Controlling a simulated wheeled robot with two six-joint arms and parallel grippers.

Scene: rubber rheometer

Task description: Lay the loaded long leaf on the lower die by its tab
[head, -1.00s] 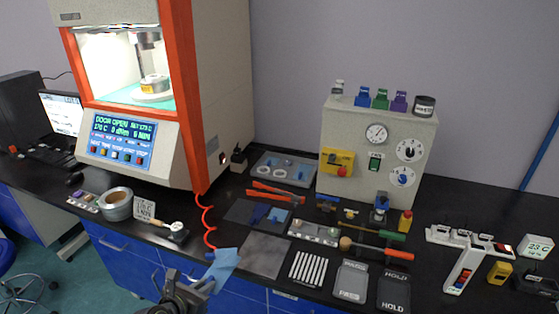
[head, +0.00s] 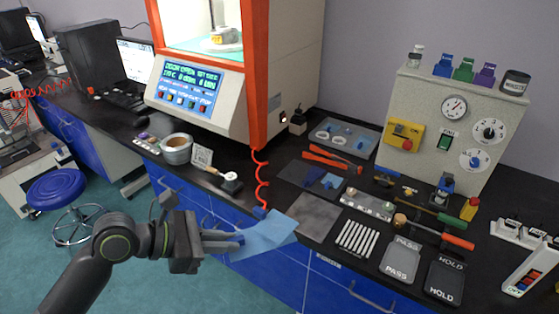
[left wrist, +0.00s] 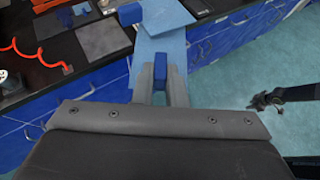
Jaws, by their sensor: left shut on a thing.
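My left gripper (head: 238,241) is shut on the blue tab of a light blue leaf (head: 268,236). It holds the leaf in the air before the bench's front edge. In the left wrist view the dark blue tab (left wrist: 159,74) sits between the fingers, and the leaf (left wrist: 160,50) extends beyond it. Whatever load the leaf carries cannot be made out. The rheometer chamber is open and lit. The die area (head: 223,38) inside is partly cut off by the frame's top. What looks like my right gripper (left wrist: 262,101) shows small in the left wrist view; its jaws are unclear.
The rheometer's control panel (head: 188,86) and orange frame stand behind the bench edge. A red coiled cord (head: 262,180) hangs near the leaf. Strips, tools and PASS/HOLD trays fill the right side.

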